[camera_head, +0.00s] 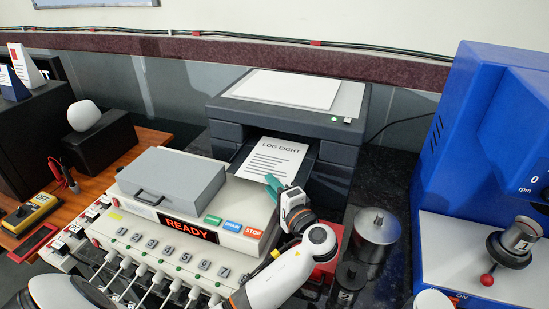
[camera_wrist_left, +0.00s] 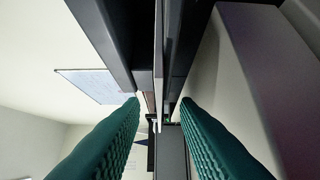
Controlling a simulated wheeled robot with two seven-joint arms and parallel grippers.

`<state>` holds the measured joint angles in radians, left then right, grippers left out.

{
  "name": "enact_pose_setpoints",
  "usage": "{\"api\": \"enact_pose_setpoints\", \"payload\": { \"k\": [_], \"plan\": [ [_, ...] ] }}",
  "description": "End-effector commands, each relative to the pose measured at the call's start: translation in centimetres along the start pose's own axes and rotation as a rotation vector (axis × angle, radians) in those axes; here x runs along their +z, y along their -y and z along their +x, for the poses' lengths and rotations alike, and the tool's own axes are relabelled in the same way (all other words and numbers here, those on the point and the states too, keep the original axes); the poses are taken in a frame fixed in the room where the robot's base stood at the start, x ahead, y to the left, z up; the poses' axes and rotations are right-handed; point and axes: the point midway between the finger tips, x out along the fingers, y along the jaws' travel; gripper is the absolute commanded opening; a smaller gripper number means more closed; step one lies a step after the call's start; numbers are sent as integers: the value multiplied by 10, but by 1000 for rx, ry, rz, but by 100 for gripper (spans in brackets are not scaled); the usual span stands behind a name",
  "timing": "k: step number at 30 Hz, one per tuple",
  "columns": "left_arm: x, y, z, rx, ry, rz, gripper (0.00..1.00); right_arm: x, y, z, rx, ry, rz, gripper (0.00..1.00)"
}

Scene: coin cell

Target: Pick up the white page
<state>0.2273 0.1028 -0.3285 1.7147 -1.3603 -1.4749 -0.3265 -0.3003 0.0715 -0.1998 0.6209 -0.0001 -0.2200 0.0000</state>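The white page (camera_head: 270,158), headed "LOG EIGHT", lies sloping in the front opening of the dark grey printer (camera_head: 335,172). My left gripper (camera_head: 273,183) is at the page's lower right edge, its teal fingers pointing toward the page. In the left wrist view the two teal fingers (camera_wrist_left: 162,104) stand apart. A thin pale strip (camera_wrist_left: 158,55), which looks like the page seen edge-on, runs between and beyond them. Whether either finger touches the page cannot be told. My right gripper is not in view.
A beige console (camera_head: 158,222) with a READY display and a grey lidded box (camera_head: 172,181) stands left of my gripper. A metal cylinder (camera_head: 376,236) stands to the right, before a blue machine (camera_head: 470,130). Another blank white sheet (camera_head: 287,89) lies on the printer's top.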

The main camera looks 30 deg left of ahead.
Motion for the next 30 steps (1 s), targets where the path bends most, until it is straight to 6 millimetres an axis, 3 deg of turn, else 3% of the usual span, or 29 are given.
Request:
{"api": "enact_pose_setpoints", "payload": {
  "k": [3,9,22,30],
  "plan": [
    [0,0,0,0,0,0,28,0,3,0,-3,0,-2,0],
    [0,0,0,0,0,0,0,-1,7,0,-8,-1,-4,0],
    [0,-2,-1,0,0,-1,0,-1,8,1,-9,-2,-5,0],
    [0,-26,-1,0,0,-5,0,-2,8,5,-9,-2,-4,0]
  ]
}}
